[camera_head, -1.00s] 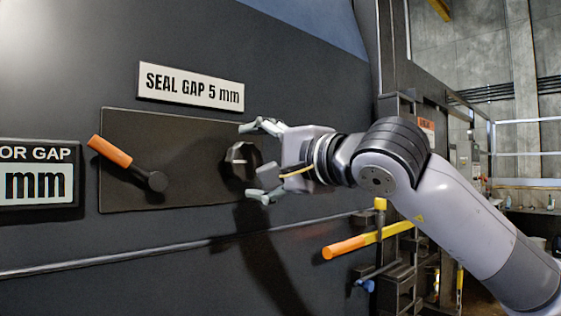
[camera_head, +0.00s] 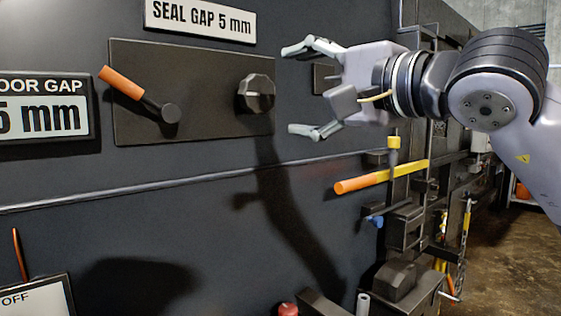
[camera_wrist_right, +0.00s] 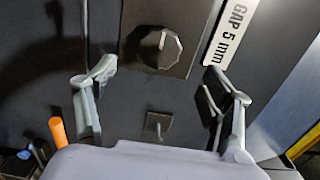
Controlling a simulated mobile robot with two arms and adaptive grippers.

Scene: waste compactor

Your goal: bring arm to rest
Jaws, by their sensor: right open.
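My right gripper (camera_head: 318,90) is open and empty in the head view, in front of the dark machine wall, with its fingers pointing left. It is to the right of a dark faceted knob (camera_head: 256,93) and apart from it. In the right wrist view, the open fingers (camera_wrist_right: 165,90) stand wide apart, with the knob (camera_wrist_right: 158,48) beyond them near the top. A small dark plate with a peg (camera_wrist_right: 157,126) shows between the fingers. My left gripper is in neither view.
An orange-tipped lever (camera_head: 122,83) shares a dark panel (camera_head: 205,100) with the knob. A yellow bar with an orange end (camera_head: 380,177) juts out below my right gripper. A "SEAL GAP 5 mm" sign (camera_head: 200,20) is above. Floor (camera_head: 505,250) is open at the lower right.

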